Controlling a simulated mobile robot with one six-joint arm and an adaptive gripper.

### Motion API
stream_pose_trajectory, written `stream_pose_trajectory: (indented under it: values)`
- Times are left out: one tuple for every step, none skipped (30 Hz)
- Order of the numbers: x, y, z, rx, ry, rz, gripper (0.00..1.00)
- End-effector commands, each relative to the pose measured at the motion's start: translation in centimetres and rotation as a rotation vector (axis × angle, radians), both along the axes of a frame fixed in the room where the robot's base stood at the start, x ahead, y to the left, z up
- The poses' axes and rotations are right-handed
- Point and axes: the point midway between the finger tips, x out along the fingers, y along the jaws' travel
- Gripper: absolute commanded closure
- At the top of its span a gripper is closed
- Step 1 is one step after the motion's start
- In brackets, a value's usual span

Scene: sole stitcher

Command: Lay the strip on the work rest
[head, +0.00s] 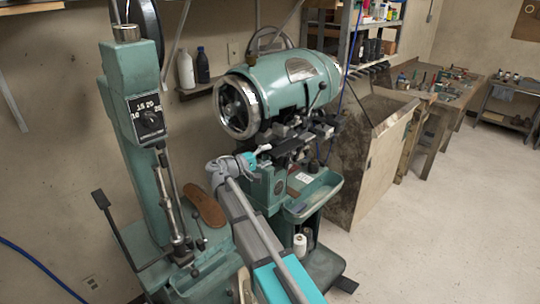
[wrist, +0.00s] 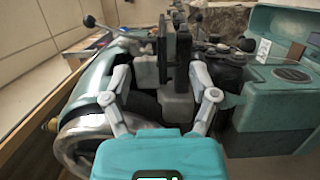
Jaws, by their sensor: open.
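My gripper (head: 260,152) is at the front of the teal stitching machine (head: 290,85), below its large drum. In the wrist view my gripper (wrist: 160,85) has its two grey fingers spread apart. A long dark flat piece, which looks like the strip (wrist: 183,62), stands edge-on beyond and between the fingertips, with a gap to each finger. In the head view a dark flat piece (head: 292,146) lies level among the machine's fittings, just right of the gripper. I cannot tell which fitting is the work rest, or exactly what the strip touches.
The drum's metal wheel (head: 237,106) is close above the gripper. A teal tray (head: 312,195) is below right. A teal column machine (head: 135,110) with a brown sole (head: 207,207) stands at left. A wooden bin (head: 375,150) and workbench (head: 440,100) are at right, with open floor in front.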

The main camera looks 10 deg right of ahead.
Motion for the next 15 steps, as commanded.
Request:
stream_pose_trajectory:
  values:
    - [-0.3, 0.6, 0.0, 0.000, 0.000, 0.002, 0.24]
    - [-0.4, 0.9, 0.0, 0.000, 0.000, 0.003, 0.24]
    - [-0.6, 1.4, 0.0, 0.000, 0.000, 0.002, 0.24]
    - [-0.8, 1.8, 0.0, 0.000, 0.000, 0.002, 0.24]
    - [-0.9, 2.2, 0.0, 0.000, 0.000, 0.002, 0.24]
    - [-1.2, 2.8, 0.0, 0.000, 0.000, 0.003, 0.24]
    - [-1.3, 3.2, 0.0, 0.001, 0.000, 0.003, 0.24]
    - [-1.5, 3.6, 0.0, 0.001, 0.000, 0.002, 0.24]
    - [-1.8, 4.2, 0.0, 0.001, 0.000, 0.002, 0.24]
    - [-2.0, 4.7, 0.0, 0.001, 0.000, 0.003, 0.24]
    - [-2.2, 5.1, 0.0, 0.001, 0.000, 0.003, 0.24]
    - [-2.4, 5.6, 0.0, 0.001, 0.000, 0.002, 0.24]
    - [-2.6, 6.1, 0.0, 0.001, 0.000, 0.002, 0.24]
    - [-2.8, 6.5, 0.0, 0.001, 0.000, 0.002, 0.24]
    - [-3.0, 7.0, 0.0, 0.001, 0.000, 0.003, 0.24]
